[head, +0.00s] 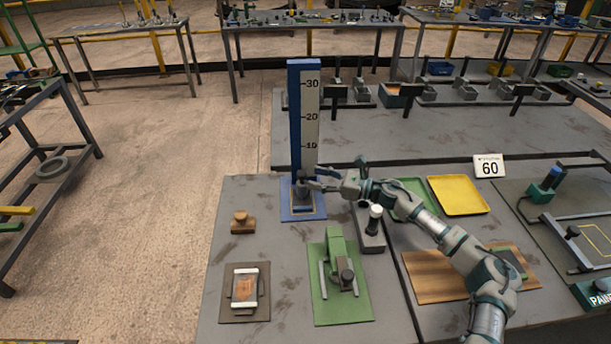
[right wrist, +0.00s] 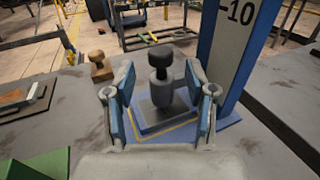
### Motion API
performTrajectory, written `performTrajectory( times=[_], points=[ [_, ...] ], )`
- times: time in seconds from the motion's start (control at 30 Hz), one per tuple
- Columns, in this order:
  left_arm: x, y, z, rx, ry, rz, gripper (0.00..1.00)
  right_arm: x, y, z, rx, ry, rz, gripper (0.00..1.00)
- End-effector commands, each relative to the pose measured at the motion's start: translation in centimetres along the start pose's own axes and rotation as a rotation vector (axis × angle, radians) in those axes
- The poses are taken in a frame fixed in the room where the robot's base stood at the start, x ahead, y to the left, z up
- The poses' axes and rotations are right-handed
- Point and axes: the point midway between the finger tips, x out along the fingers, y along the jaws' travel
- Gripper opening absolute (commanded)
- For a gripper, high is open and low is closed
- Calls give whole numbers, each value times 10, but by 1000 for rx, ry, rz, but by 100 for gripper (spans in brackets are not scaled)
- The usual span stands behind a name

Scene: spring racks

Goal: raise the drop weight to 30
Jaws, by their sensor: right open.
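The drop weight (right wrist: 161,92) is a grey cylinder with a dark knob on top. In the right wrist view it stands upright over a dark block on the blue base plate (right wrist: 225,123). In the head view the weight is small and partly hidden by my gripper, at the foot of the blue post (head: 294,120). The post's white scale (head: 312,100) reads 10, 20 and 30, and the weight is below the 10 mark. My right gripper (head: 315,184) is open. Its two fingers (right wrist: 162,84) stand either side of the weight, with gaps visible. My left gripper is not in view.
A wooden knob block (head: 242,222), a framed plate (head: 244,290) and a green clamp fixture (head: 340,275) stand nearer on the bench. A black-and-white handle (head: 375,218) is close beside my right arm. A yellow tray (head: 458,195) lies to the right.

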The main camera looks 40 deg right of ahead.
Motion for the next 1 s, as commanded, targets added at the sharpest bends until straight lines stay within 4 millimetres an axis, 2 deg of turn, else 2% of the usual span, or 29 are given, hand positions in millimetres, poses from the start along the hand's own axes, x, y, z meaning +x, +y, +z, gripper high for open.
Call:
performTrajectory(
  times=[0.1, 0.3, 0.63, 0.67, 0.87, 0.9, 1.0],
  points=[
    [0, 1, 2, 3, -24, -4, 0, 18, 0, 3, -2, -5, 2, 56],
    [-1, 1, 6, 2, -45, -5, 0, 37, -2, 0, 1, -2, -1, 56],
    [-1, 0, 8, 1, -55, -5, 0, 42, 0, 0, -1, 0, 0, 56],
    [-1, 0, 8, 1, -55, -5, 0, 42, 0, 0, -1, 0, 0, 53],
    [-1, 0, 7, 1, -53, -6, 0, 42, -1, 0, -1, 0, 0, 3],
    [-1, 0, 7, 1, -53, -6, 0, 41, -1, 0, -1, 0, 0, 0],
    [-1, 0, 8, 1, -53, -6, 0, 41, -1, 0, -1, -1, -1, 0]
  ],
)
